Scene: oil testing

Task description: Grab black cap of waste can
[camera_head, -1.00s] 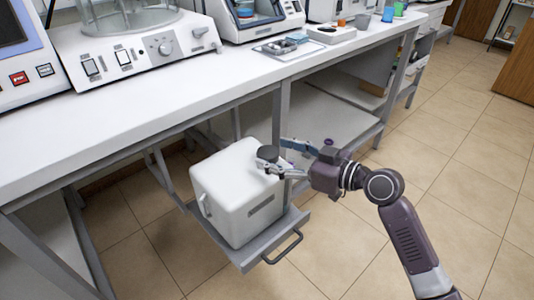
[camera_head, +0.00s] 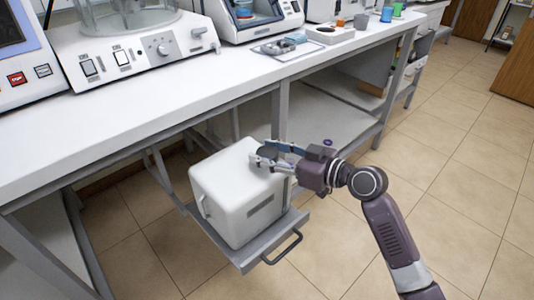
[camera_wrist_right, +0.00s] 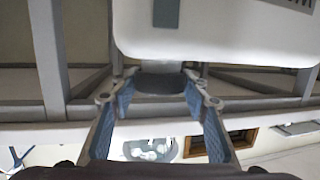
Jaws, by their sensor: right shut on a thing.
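The white waste can (camera_head: 235,195) stands upright on a pulled-out grey tray (camera_head: 250,257) under the bench. Its black cap (camera_head: 267,152) is at the can's top, near the back right corner, and partly covered by my fingers. My right gripper (camera_head: 269,156) comes in from the right and is shut on the cap, with one finger on each side. In the right wrist view the dark cap (camera_wrist_right: 160,83) sits between the blue-padded fingers (camera_wrist_right: 157,97), against the white can (camera_wrist_right: 220,35). I cannot tell whether the cap is loose from the can. My left gripper is not in view.
The white bench top (camera_head: 150,105) with lab machines runs above and behind the can. A grey bench leg (camera_head: 281,115) stands close behind the gripper. The tiled floor (camera_head: 440,160) to the right is open.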

